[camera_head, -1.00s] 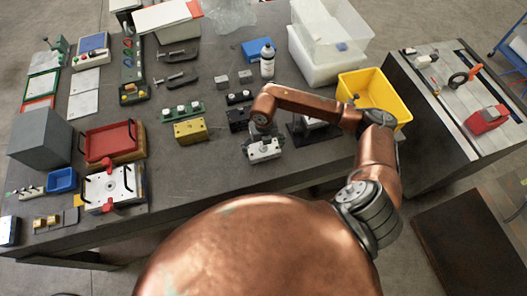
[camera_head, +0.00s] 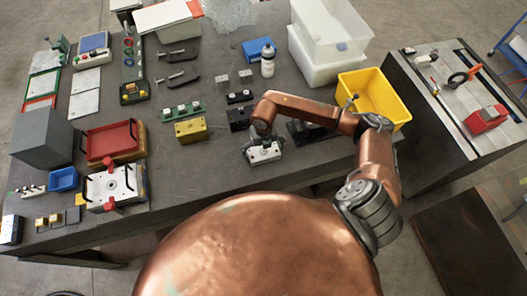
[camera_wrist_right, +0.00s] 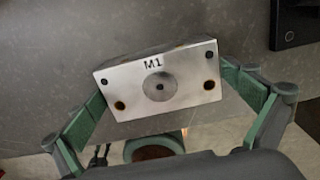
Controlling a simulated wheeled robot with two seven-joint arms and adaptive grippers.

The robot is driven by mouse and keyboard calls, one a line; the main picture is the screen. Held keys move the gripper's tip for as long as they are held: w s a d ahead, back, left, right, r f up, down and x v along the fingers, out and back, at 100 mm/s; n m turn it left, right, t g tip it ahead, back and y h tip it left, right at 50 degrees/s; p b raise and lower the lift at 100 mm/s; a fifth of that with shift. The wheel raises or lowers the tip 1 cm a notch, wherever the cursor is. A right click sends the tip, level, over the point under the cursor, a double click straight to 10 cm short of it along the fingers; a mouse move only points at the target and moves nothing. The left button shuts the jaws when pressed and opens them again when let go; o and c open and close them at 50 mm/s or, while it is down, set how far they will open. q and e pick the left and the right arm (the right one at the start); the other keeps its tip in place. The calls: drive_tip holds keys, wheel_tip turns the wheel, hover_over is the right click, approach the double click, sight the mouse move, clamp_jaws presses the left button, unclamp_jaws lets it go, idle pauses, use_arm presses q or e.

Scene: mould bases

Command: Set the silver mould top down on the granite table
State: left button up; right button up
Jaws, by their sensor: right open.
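The silver mould top (camera_head: 265,154), a block marked M1, sits on the dark grey granite table (camera_head: 205,170) near its front edge. The right wrist view shows its face (camera_wrist_right: 185,92) with a round centre boss and holes at the corners. My right gripper (camera_head: 263,143) is over it and open. In the right wrist view its green fingers (camera_wrist_right: 168,94) stand on either side of the block, with a gap at the right finger; contact at the left finger is unclear. My left gripper is not in view.
A dark base (camera_head: 310,133) is partly hidden behind my right arm. A yellow block (camera_head: 190,130) and black blocks (camera_head: 239,118) stand left of the gripper. A yellow bin (camera_head: 372,95) is at the right. The table left of the silver block is clear.

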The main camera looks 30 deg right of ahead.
sight(264, 152)
drive_tip(key=shift+r, duration=0.55)
wheel_tip(264, 152, up, 11)
drive_tip(key=b, duration=0.2)
drive_tip(key=shift+r, duration=0.15)
